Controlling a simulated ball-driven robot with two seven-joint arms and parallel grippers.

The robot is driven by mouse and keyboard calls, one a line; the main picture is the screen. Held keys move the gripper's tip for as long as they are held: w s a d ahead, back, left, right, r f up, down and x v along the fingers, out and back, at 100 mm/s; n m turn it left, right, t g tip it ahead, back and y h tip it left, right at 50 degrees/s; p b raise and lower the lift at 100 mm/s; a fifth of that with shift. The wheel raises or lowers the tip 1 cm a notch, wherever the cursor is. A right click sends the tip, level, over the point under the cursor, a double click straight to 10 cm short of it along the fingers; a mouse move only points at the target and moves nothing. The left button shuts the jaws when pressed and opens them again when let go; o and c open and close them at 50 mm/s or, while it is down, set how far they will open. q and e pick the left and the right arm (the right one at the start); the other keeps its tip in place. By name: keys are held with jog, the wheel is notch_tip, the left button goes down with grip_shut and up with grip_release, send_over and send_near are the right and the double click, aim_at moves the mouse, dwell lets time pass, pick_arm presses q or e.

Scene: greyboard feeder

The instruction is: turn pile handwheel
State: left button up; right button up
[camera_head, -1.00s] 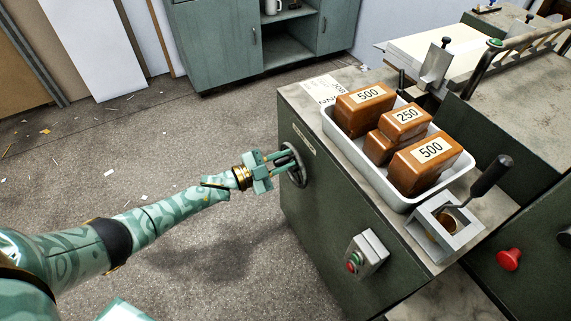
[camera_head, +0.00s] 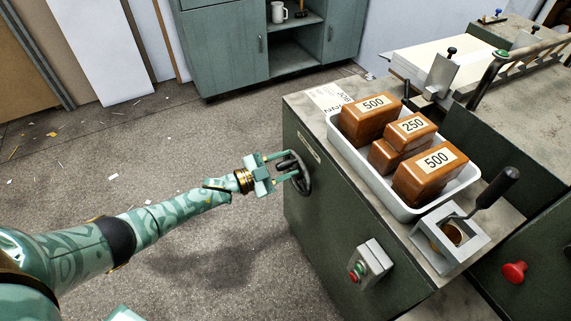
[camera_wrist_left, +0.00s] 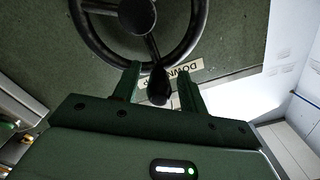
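The dark handwheel (camera_head: 305,182) is on the side face of the green cabinet, below its top left corner. In the left wrist view the wheel's hub (camera_wrist_left: 137,15), spokes and lower rim show at the top; its upper part is cut off. A black knob (camera_wrist_left: 160,86) stands out from the rim. My left gripper (camera_head: 293,166) is at the wheel, and in the left wrist view its fingers (camera_wrist_left: 157,88) stand on either side of the knob, with a gap on each side. It is open. My right gripper is not in view.
A label reading DOWN (camera_wrist_left: 185,72) is beside the knob. On the cabinet top is a white tray (camera_head: 402,208) with brown blocks marked 500 and 250. A switch box (camera_head: 372,262) with green and red buttons is lower on the side face.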

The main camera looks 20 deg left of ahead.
pick_arm(q)
jog(key=p+v, duration=0.3)
jog(key=v, duration=1.3)
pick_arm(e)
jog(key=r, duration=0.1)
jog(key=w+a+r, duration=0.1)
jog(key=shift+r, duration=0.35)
pick_arm(q)
jog(key=shift+s+a+f, duration=0.1)
jog(key=shift+s, duration=0.05)
